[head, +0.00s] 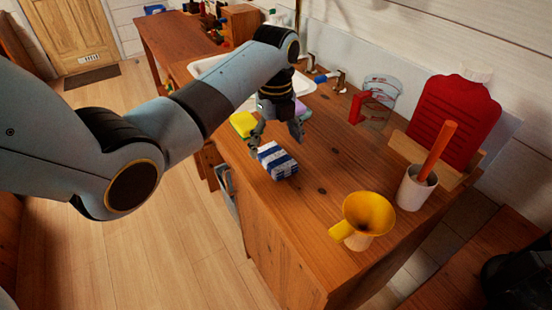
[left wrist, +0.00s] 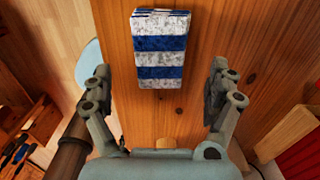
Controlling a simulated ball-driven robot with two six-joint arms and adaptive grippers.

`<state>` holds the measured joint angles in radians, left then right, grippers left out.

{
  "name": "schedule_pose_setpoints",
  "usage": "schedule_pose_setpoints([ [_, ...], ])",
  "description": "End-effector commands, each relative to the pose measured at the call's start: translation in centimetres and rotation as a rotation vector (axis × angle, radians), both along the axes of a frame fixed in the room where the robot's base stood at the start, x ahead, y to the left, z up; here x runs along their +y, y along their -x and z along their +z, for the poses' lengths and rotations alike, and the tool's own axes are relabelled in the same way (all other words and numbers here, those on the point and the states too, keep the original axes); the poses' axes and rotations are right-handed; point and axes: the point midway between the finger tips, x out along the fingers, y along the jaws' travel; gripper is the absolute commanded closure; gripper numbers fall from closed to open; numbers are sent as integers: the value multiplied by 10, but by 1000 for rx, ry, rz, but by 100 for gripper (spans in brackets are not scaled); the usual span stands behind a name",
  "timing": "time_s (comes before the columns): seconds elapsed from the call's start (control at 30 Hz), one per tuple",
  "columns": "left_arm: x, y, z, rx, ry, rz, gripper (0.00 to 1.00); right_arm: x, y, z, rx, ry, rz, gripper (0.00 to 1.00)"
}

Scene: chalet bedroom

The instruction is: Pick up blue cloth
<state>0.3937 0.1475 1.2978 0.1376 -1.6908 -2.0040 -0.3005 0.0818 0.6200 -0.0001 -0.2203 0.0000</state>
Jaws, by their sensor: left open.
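The blue cloth (head: 277,160) is a folded, blue-and-white striped cloth lying on the wooden counter (head: 330,190), near its front edge. In the left wrist view the cloth (left wrist: 160,48) lies beyond the fingers, in line with the gap between them. My left gripper (head: 277,138) is open and empty above the counter, just behind the cloth in the head view. Its two fingers also show spread apart in the left wrist view (left wrist: 163,95). No contact with the cloth shows. My right gripper is not in view.
A yellow funnel (head: 367,216), a white cup with an orange stick (head: 416,188), a red container (head: 455,120) and a clear jug (head: 379,96) stand to the right. A yellow sponge-like item (head: 243,124) and a sink (head: 207,66) are behind. Counter between cloth and funnel is clear.

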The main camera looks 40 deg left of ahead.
Motion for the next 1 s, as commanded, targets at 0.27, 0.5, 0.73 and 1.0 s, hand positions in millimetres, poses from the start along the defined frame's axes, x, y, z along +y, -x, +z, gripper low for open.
schedule_pose_setpoints([
  [0.27,0,-1,-38,2,-1,0,10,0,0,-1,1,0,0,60],
  [0.5,0,-1,-39,0,-1,0,10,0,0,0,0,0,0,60],
  [0.73,0,-1,-39,0,0,0,40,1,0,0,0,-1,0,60],
  [1.0,0,-1,-39,0,0,0,63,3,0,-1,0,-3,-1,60],
])
